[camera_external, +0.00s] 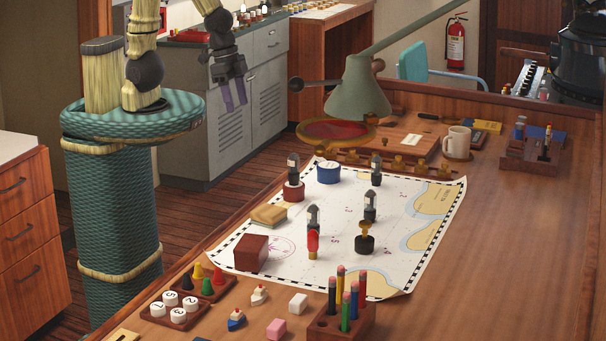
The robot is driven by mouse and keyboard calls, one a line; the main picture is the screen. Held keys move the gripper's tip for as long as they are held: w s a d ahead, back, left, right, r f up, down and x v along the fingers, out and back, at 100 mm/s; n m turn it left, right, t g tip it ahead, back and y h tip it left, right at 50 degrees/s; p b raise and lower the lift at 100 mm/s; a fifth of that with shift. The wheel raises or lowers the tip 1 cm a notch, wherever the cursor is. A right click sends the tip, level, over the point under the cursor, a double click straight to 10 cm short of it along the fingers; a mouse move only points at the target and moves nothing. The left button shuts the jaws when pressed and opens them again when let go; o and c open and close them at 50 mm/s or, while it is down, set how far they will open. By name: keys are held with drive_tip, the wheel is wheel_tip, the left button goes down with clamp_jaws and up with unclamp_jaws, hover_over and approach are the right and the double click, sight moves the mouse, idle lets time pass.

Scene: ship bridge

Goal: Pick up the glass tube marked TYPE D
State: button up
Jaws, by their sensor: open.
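Several small upright glass tubes with dark caps stand on the white sea chart (405,272). One stands at the front middle (313,217), one at the right (370,206), one at the back right (376,171) and one on a dark red round piece at the back left (293,166). Their markings are too small to read, so I cannot tell which is TYPE D. My gripper (235,97) is open and empty, with purple fingers pointing down. It hangs in front of the grey cabinet, left of the chart and apart from the tubes.
A green lamp (358,92) overhangs the chart's back edge. A red-brown box (251,252), a red-topped piece (312,245), a black-and-gold stamp (365,238) and a blue tin (328,172) crowd the chart. A pencil block (341,320) stands in front.

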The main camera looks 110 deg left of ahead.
drive_tip(key=shift+w, duration=0.1)
drive_tip(key=w+a+f+n+h+b, duration=0.1)
drive_tip(key=w+a+f+n+b, duration=0.3)
drive_tip(key=w, duration=0.3)
drive_tip(key=w+a+f+n+h+b, duration=0.2)
drive_tip(key=w+f+n+b, duration=0.3)
drive_tip(key=w+f+n, duration=0.15)
drive_tip(key=n+t+h+b, duration=0.65)
drive_tip(key=n+b, duration=0.45)
drive_tip(key=n, duration=0.6)
hover_over(377, 170)
drive_tip(key=s+a, duration=0.3)
drive_tip(key=a, duration=0.1)
wheel_tip(377, 170, down, 6)
drive_tip(key=shift+w+d+t, duration=0.25)
drive_tip(key=shift+t, duration=0.2)
drive_tip(key=shift+f+p, duration=0.3)
drive_tip(key=shift+f, duration=2.65)
drive_tip(key=shift+f, duration=0.1)
